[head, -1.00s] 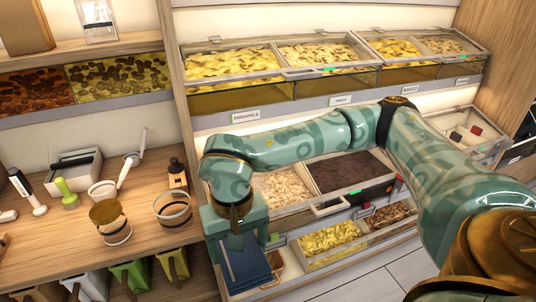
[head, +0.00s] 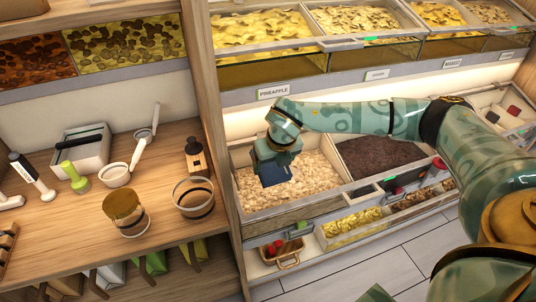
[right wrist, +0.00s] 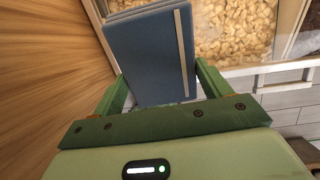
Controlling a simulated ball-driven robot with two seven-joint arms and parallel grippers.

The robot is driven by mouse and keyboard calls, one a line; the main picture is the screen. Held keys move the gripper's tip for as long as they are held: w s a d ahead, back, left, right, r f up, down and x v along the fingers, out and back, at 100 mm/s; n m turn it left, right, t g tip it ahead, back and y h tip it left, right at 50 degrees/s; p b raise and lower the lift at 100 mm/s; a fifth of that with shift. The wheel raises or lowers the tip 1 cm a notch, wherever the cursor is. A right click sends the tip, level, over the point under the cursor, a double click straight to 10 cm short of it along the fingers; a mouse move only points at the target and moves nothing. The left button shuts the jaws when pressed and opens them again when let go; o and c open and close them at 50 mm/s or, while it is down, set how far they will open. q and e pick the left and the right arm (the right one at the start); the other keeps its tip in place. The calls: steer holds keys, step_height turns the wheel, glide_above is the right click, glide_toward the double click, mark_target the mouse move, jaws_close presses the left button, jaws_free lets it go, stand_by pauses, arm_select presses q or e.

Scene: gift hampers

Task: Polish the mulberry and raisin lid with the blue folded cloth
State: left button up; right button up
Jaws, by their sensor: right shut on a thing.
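My right gripper (head: 277,158) is shut on the blue folded cloth (head: 273,174), a flat dark blue pad with a pale stripe. The cloth fills the middle of the right wrist view (right wrist: 150,55), between the fingers. In the head view it hangs in front of or over the pale half of the mulberry and raisin bin, which holds cream pieces on the left and dark raisins on the right. The clear lid (head: 300,204) shows as a pale frame over this bin. I cannot tell whether the cloth touches it. My left gripper is out of view.
A wooden upright panel (head: 216,150) stands left of the bin. A small basket (head: 283,250) sits below.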

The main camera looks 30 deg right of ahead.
steer(key=shift+w+d+f+m, duration=0.15)
steer(key=shift+w+d+m, duration=0.1)
steer(key=shift+m, duration=0.15)
steer(key=shift+w+f, duration=0.1)
steer(key=shift+f, duration=0.05)
steer(key=shift+d+f+b, duration=0.1)
steer(key=shift+f+b, duration=0.5)
steer(key=shift+b, duration=0.2)
steer(key=b+x, duration=0.4)
steer(key=shift+w+f, duration=0.2)
steer(key=shift+f, duration=0.05)
steer(key=shift+r, duration=0.1)
steer(key=shift+b+x, duration=0.55)
steer(key=shift+x, duration=0.45)
steer(key=shift+s+d, duration=0.1)
